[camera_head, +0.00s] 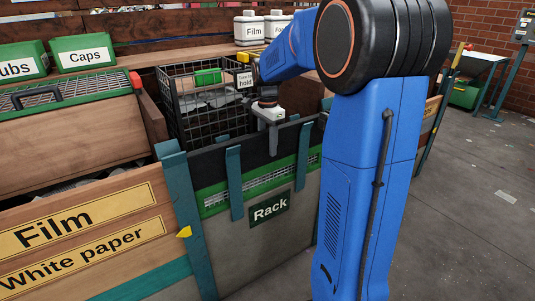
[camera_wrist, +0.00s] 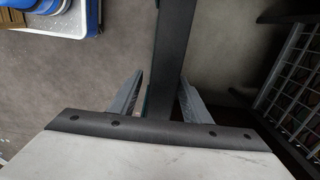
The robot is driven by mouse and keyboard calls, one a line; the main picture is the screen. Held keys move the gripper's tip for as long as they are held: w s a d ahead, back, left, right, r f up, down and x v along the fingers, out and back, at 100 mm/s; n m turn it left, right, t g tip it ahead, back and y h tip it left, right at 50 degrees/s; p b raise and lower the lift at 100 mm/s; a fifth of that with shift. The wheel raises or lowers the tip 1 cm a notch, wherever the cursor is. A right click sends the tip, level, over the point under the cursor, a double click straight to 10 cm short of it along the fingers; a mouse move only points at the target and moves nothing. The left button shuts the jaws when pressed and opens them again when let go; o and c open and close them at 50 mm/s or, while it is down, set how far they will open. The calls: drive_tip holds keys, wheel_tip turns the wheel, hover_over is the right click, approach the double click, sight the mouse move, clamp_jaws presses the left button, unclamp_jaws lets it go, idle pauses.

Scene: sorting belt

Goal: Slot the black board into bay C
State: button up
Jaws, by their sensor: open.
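The black board (camera_head: 211,167) stands upright in the rack (camera_head: 236,247), with its dark upper part showing behind the teal straps. In the wrist view its narrow dark top edge (camera_wrist: 173,55) runs away between my fingers. My gripper (camera_head: 272,146) points down over the board's top edge. In the wrist view my gripper (camera_wrist: 160,98) is open, with one finger on each side of the board. A gap shows beside the board, so the fingers do not look closed on it. No bay letter is readable, so I cannot tell which one is bay C.
A black wire basket (camera_head: 188,128) with a green item inside stands just behind the rack; it also shows in the wrist view (camera_wrist: 296,98). Open floor (camera_head: 470,215) lies at right.

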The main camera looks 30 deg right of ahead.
sight(267, 152)
drive_tip(key=shift+f, duration=2)
clamp_jaws()
drive_tip(key=c, duration=0.7)
unclamp_jaws()
drive_tip(key=shift+c, duration=0.2)
clamp_jaws()
drive_tip(key=shift+r, duration=0.15)
